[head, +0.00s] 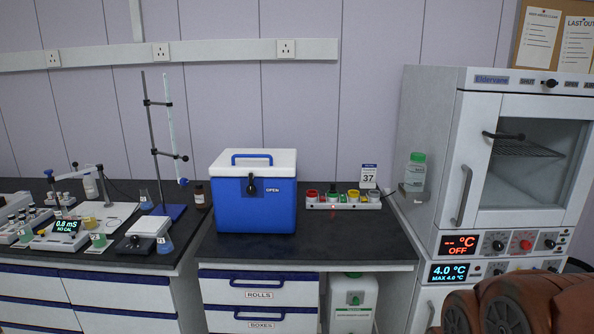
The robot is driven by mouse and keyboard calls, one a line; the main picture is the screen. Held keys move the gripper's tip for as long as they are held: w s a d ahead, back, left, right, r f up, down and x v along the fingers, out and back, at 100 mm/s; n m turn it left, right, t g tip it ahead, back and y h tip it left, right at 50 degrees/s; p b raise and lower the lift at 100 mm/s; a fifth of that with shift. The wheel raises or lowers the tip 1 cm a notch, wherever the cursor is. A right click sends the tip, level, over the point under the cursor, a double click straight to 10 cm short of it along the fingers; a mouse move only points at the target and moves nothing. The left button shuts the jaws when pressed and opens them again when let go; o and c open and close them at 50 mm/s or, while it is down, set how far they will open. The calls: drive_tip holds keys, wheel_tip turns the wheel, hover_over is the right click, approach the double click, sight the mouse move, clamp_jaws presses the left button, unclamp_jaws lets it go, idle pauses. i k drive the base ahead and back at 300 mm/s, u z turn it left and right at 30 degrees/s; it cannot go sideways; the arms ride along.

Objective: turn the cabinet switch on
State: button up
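The white cabinet (424,130) stands at the right, with a windowed door (545,150) and a vertical handle (463,194). Its upper panel has a red display (459,244) reading "-- °C OFF". Beside the display are a dark knob (498,245), a red round control (526,244) and another dark knob (550,244). I cannot tell which of these is the switch. A black lever (550,83) sits on the top strip between "SHUT" and "OPEN". Brown parts, apparently of my arm, fill the lower right corner. My gripper's fingers do not show.
A second panel below has a blue display (457,272) reading 4.0 °C; my arm partly covers the controls there. A blue cooler box (254,208) and a tray of coloured items (343,204) stand on the dark bench (325,245). A green-capped bottle (415,172) is beside the cabinet.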

sight(551, 244)
drive_tip(key=z, duration=1.6)
drive_tip(key=k, duration=0.4)
drive_tip(key=z, duration=0.6)
drive_tip(key=i, duration=0.85)
drive_tip(key=u, duration=1.2)
drive_tip(key=i, duration=0.45)
drive_tip(key=u, duration=0.5)
